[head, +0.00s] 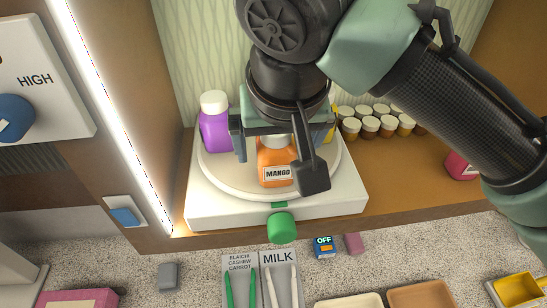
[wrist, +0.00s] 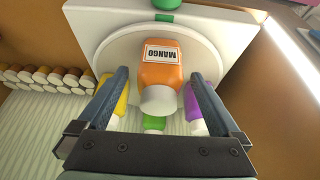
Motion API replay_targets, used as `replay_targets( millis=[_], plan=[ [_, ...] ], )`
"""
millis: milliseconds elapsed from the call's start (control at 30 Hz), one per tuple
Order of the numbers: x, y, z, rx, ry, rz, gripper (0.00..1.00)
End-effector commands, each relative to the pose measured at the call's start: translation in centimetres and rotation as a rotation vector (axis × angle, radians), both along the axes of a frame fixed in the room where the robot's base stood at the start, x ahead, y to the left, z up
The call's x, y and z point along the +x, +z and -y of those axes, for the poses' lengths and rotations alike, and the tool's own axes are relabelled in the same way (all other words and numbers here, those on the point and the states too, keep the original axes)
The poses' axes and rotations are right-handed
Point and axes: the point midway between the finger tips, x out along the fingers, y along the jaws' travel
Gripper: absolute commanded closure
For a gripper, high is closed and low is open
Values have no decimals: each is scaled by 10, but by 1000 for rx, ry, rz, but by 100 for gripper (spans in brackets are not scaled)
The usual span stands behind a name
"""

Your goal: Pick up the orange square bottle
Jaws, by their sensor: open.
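The orange square bottle (head: 273,163) has a white cap and a label reading MANGO. It stands on a round white turntable (head: 324,183), and its upper part is partly hidden by my gripper in the head view. In the wrist view the orange bottle (wrist: 162,68) shows between and beyond the fingers, its cap towards me. My gripper (wrist: 160,98) is open, with one finger on each side of the bottle and a gap visible on both sides. In the head view my gripper (head: 268,160) is over the turntable.
A purple bottle (head: 214,128) stands left of the orange one; yellow (wrist: 122,100) and green (wrist: 154,123) bottles are close by. Several small jars (head: 370,126) stand at the right. A green knob (head: 282,228) is at the turntable base's front.

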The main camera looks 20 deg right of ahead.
Motion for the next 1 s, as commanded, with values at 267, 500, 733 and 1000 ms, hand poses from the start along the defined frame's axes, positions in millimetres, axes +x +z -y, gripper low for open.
replay_targets(
  millis=[267, 500, 733, 1000],
  plan=[
    [11, -33, 3, -2, 1, 1, 0],
    [12, -33, 3, 0, 1, 1, 0],
    [12, -33, 3, 0, 1, 1, 36],
    [12, -33, 3, 0, 1, 1, 85]
  ],
)
